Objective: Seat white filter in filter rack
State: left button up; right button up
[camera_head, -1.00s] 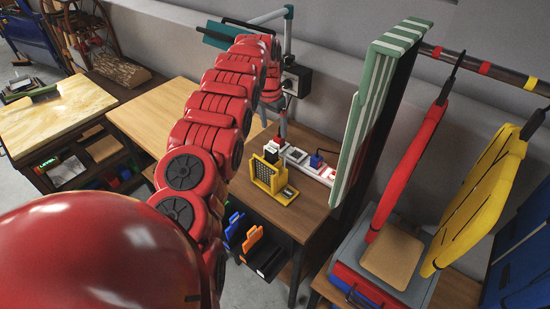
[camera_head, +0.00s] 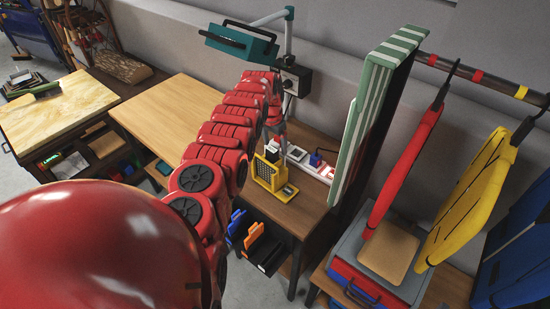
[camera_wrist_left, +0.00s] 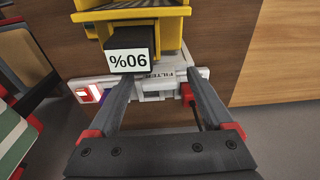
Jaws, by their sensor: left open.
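A white strip (camera_head: 312,166) lies on the brown bench, with a red-lit switch and a blue block on it. In the left wrist view a white part (camera_wrist_left: 152,88) of it carries a label that reads "FILTER". A yellow stand (camera_head: 263,172) with a dark grid is beside it. A black block marked "90%" (camera_wrist_left: 130,47) is in front of the stand in the wrist view. My left gripper (camera_wrist_left: 156,76) is open, its fingers apart above the white part; I cannot tell whether they touch it. Which piece is the filter rack is unclear. My right gripper is not in view.
A green-and-white striped panel (camera_head: 377,105) stands right of the strip. Red (camera_head: 408,165) and yellow (camera_head: 468,200) pieces hang from a rail. A teal case (camera_head: 238,42) is on the wall arm behind. The wooden tabletop (camera_head: 165,112) at left is clear.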

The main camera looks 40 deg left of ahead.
pick_arm(q)
jog(key=shift+c, duration=0.3)
grip_shut()
dwell(0.3)
